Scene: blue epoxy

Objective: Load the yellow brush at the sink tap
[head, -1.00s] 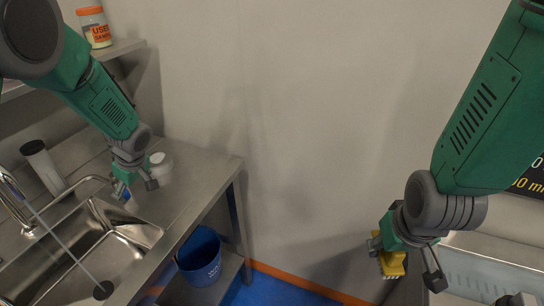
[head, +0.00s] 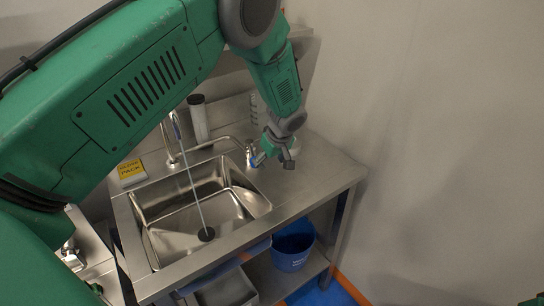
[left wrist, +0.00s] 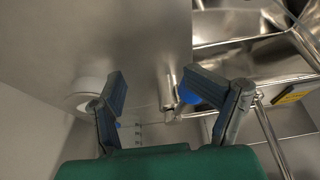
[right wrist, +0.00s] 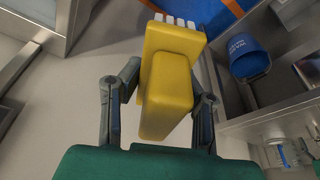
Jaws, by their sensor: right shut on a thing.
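The yellow brush (right wrist: 168,80) shows in the right wrist view, its white bristles at the top of the picture. My right gripper (right wrist: 160,100) is shut on its yellow body; it is not clearly visible in the head view. The sink tap (head: 172,135) stands behind the steel sink (head: 225,205), and a thin stream runs from it down to the dark drain. My left gripper (head: 278,155) is at the sink's right rear corner, beside a small blue-marked fitting (head: 250,155). In the left wrist view its fingers (left wrist: 172,95) are apart, with a metal fitting and blue part (left wrist: 188,95) showing between them.
A blue bucket (head: 292,247) is on the lower shelf. The counter right of the sink is mostly clear.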

